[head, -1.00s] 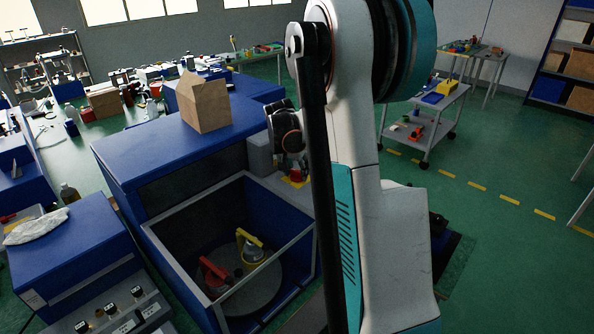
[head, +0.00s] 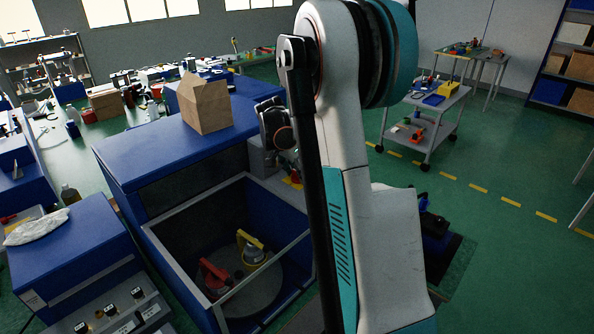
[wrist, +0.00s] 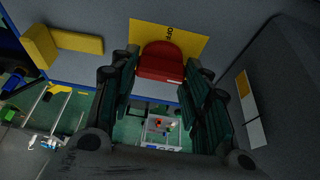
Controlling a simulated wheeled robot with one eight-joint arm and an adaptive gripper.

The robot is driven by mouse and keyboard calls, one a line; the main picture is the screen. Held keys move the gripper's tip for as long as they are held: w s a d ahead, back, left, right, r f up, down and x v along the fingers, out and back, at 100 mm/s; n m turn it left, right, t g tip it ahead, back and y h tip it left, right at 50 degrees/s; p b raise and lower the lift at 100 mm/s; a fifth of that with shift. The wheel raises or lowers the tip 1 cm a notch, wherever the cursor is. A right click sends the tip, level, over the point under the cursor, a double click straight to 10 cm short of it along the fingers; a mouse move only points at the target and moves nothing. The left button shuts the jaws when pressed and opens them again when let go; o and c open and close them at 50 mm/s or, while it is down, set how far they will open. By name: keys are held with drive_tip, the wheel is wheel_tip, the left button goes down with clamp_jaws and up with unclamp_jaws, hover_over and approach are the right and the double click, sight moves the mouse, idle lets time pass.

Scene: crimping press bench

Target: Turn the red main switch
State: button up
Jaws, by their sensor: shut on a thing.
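The red main switch (wrist: 161,62) sits on a yellow plate (wrist: 190,36) with dark lettering, fixed to a grey panel, in the wrist view. My gripper (wrist: 160,82) has its two dark ribbed fingers on either side of the red switch, and it is shut on it. The inner finger faces and contact points are partly hidden. In the head view my arm covers most of the switch area. A bit of the yellow plate (head: 291,181) shows beside the grey box, and my fingertips are hidden there.
A yellow block (wrist: 60,48) sticks out on the panel to the left. A grey wall with labels (wrist: 247,108) stands close on the right.

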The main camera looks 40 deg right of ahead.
drive_tip(key=o, duration=1.1)
drive_tip(key=shift+c, duration=0.2)
drive_tip(key=v, duration=1.2)
